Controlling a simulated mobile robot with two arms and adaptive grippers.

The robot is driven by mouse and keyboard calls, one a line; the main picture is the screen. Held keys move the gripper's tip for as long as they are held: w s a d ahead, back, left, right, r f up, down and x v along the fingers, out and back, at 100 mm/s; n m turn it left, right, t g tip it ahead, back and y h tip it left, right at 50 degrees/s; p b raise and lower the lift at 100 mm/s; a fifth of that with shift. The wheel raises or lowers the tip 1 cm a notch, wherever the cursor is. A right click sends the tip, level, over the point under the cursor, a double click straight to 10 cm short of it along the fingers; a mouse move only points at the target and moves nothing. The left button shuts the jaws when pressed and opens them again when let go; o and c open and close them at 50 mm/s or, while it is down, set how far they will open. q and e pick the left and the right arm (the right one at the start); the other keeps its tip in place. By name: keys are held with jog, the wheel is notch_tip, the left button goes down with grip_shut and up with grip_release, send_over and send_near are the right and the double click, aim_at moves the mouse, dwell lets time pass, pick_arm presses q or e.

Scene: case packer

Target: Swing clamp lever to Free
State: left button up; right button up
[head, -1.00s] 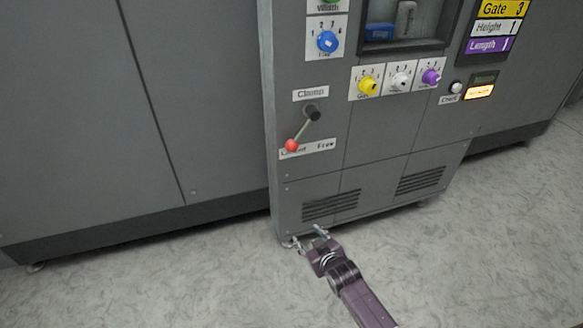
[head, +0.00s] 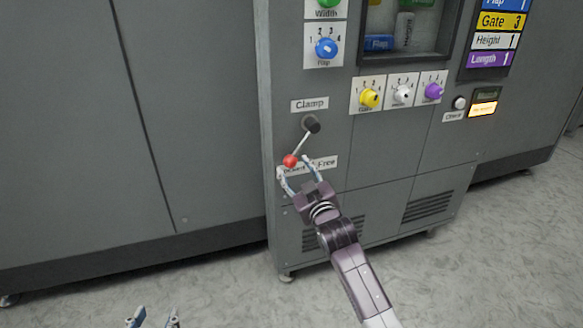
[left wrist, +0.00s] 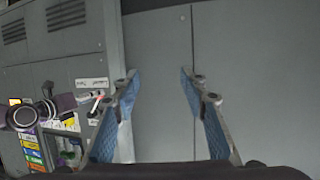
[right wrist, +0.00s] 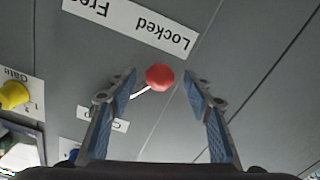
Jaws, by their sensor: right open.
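The clamp lever (head: 302,142) has a dark pivot, a thin metal rod and a red ball knob (head: 290,160). It slants down to the left, with the knob over the Locked side of the Locked/Free label (head: 322,165). My right gripper (head: 296,165) is open just below the knob, one finger on each side. In the right wrist view the red knob (right wrist: 160,77) sits between the open fingertips, with no clear contact. My left gripper (head: 152,318) is low at the bottom edge of the head view. In the left wrist view its fingers (left wrist: 160,78) are apart and empty.
Above the lever are a Clamp label (head: 310,104) and a blue Flap knob (head: 326,48). Yellow (head: 369,97), white (head: 402,94) and purple (head: 433,91) knobs lie to the right. Vents (head: 428,207) are below. The floor in front is clear.

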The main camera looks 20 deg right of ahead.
aim_at(293, 166)
jog(key=w, duration=0.2)
jog(key=shift+w+b, duration=0.35)
jog(key=shift+w+a, duration=0.1)
jog(key=shift+w, duration=0.3)
pick_arm(q)
notch_tip(293, 166, up, 6)
jog(key=w+d+t+h, duration=0.1)
jog(key=t, duration=0.2)
jog(key=shift+w+f, duration=0.15)
jog(key=shift+w, duration=0.15)
jog(key=shift+d, duration=0.1)
pick_arm(e)
jog(key=shift+c, duration=0.2)
grip_shut()
